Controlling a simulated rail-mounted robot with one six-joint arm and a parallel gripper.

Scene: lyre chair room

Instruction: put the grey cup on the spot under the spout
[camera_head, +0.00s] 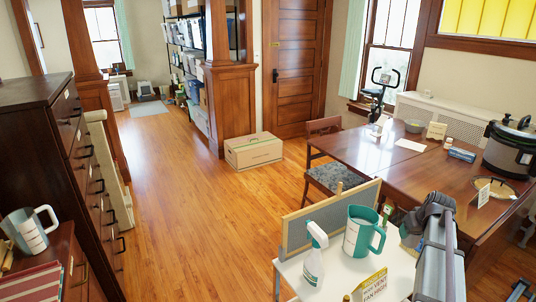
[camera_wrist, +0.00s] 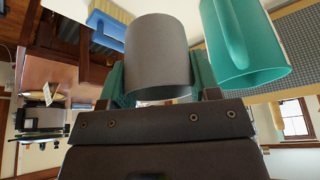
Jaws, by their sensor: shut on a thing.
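The grey cup (camera_wrist: 158,52) fills the middle of the wrist view, held between the teal fingers of my gripper (camera_wrist: 161,92). My gripper is shut on it. In the head view my gripper (camera_head: 414,228) is over the right part of a white table (camera_head: 325,290); the arm largely hides the cup there. A teal mug (camera_head: 363,232) with a pale band stands on this table to the left of my gripper. It also shows in the wrist view (camera_wrist: 262,50), close beside the cup. I cannot make out a spout or the spot under it.
A pegboard panel (camera_head: 328,217) rises along the table's back edge. A wooden table (camera_head: 395,168) behind holds a cooker (camera_head: 511,146). Open floor (camera_head: 190,190) lies to the left.

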